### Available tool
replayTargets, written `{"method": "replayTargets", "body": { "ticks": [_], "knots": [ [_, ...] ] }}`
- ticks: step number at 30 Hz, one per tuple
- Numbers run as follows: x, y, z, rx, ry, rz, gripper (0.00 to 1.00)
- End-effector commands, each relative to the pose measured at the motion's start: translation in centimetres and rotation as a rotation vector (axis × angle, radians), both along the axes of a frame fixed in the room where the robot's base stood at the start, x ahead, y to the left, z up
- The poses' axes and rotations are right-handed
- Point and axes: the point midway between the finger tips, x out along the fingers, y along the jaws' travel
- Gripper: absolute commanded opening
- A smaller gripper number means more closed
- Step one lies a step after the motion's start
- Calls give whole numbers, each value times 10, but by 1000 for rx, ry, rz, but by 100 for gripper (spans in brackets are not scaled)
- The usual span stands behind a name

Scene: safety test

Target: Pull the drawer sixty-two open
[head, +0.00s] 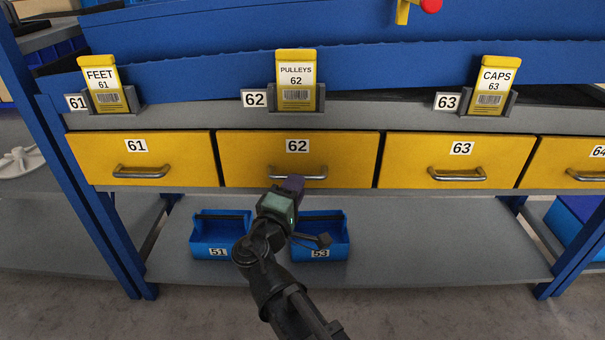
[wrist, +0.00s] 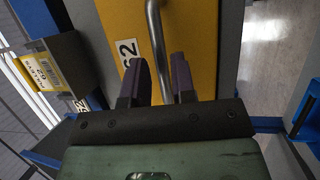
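Drawer 62 (head: 240,155) is a yellow front in the middle of the row, with a "62" label and a curved metal handle (head: 318,174). It looks shut, level with its neighbours. My gripper (head: 292,186) is at the handle, covering part of it in the head view. In the wrist view, the two purple fingers of my gripper (wrist: 162,80) stand apart with the handle (wrist: 155,25) running between them. A narrow gap shows beside the bar, so the fingers look open around it. Contact with the handle is hard to see.
Yellow drawers 61 (head: 136,146) and 63 (head: 460,148) flank it. Below, blue bins 51 (head: 205,252) and 53 (head: 335,253) stand on the grey lower shelf (head: 450,250), on either side of my arm. Blue posts (head: 100,220) edge the rack.

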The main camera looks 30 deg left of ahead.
Motion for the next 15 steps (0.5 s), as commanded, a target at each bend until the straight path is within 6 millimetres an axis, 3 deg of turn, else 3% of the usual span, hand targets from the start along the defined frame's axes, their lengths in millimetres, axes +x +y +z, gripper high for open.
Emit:
{"method": "replayTargets", "body": {
  "ticks": [3, 6, 15],
  "knots": [
    [23, 5, 5, 0, 0, -2, 24],
    [34, 6, 6, 0, 0, -2, 24],
    [37, 6, 6, 0, 0, -1, 21]
  ]
}}
